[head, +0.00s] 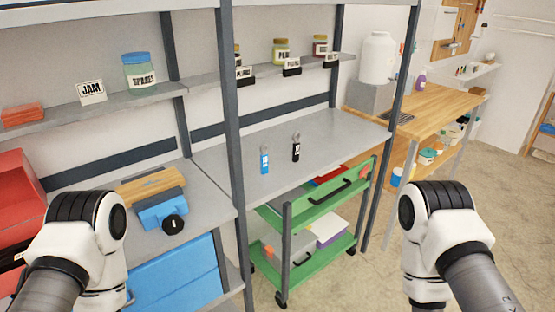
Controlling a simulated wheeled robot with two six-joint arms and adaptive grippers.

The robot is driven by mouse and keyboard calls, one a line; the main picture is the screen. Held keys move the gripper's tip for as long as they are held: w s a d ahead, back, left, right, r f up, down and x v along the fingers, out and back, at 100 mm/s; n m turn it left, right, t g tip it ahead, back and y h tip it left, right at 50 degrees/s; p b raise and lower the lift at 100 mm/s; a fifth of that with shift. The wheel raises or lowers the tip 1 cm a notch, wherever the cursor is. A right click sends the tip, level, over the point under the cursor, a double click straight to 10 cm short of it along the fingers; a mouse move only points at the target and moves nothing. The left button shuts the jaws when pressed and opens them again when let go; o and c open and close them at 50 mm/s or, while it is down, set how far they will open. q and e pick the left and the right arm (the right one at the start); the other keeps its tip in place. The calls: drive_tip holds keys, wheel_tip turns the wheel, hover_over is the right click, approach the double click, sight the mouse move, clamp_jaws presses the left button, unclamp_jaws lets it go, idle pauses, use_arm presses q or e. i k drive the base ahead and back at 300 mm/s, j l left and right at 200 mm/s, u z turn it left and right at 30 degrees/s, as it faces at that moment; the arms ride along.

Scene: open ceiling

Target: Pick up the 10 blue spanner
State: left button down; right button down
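A small spanner with a blue handle (264,160) lies on the grey shelf surface (225,160), left of a similar spanner with a black handle (296,149). Both have grey metal heads at the far end. There is a pale marking on the blue handle, too small to read. My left arm comes in at the lower left and my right arm at the lower right, both apart from the spanners. Neither gripper is in view.
A dark upright post (232,130) stands just left of the blue spanner. A green cart (330,205) stands below the spanners' shelf. Labelled jars (139,72) stand on the upper shelf. The surface around the spanners is clear.

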sight(265, 158)
drive_tip(key=i+l+z, duration=0.55)
drive_tip(key=z, duration=0.2)
drive_tip(key=i, duration=0.05)
